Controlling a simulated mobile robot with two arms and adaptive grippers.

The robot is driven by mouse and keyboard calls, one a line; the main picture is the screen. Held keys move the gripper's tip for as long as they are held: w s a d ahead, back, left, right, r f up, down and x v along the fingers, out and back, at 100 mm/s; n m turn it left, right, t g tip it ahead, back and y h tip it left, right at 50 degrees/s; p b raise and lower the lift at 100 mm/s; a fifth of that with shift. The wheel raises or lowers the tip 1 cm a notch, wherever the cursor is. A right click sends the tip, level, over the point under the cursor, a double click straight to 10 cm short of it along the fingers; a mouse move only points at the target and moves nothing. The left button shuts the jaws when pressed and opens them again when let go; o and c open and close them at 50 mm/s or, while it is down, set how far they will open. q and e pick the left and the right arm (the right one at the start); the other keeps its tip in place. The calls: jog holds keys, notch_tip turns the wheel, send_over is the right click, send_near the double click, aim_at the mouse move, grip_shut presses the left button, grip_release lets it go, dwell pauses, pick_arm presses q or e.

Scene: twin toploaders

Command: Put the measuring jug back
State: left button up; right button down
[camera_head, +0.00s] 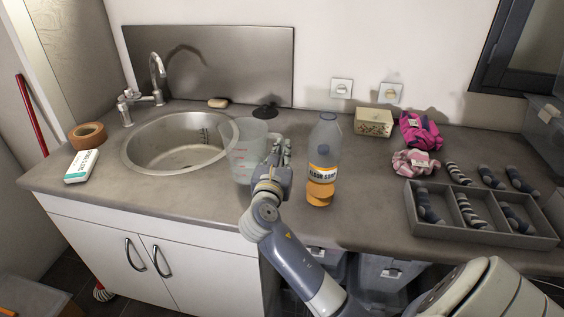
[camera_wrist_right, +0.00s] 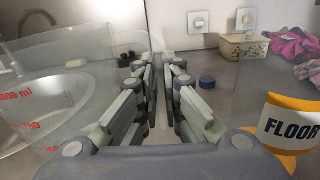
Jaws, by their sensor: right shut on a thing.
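The clear measuring jug (camera_head: 246,155) with red markings stands upright on the counter, at the right rim of the sink. It also fills the left of the right wrist view (camera_wrist_right: 38,105), where its red scale shows. My right gripper (camera_head: 277,153) is at the jug's right side, its fingers (camera_wrist_right: 162,75) close together and shut on the jug, apparently at its handle. The exact grip is hard to see through the clear material. My left gripper is not in view.
A floor soap bottle (camera_head: 322,165) stands close to the right of my gripper. The sink (camera_head: 135,165) is to the left. A divided sock tray (camera_head: 480,233), a patterned box (camera_head: 373,122) and pink cloth items (camera_head: 421,131) lie to the right. A soap bar (camera_head: 218,103) sits behind.

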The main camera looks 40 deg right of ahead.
jog(key=shift+f, duration=1.75)
jog(key=c, duration=1.8)
grip_release()
jog(key=shift+f, duration=0.1)
jog(key=shift+o, duration=0.2)
jog(key=v, duration=0.6)
jog(key=b+v, duration=0.1)
jog(key=v, duration=0.5)
jog(key=shift+r, duration=0.2)
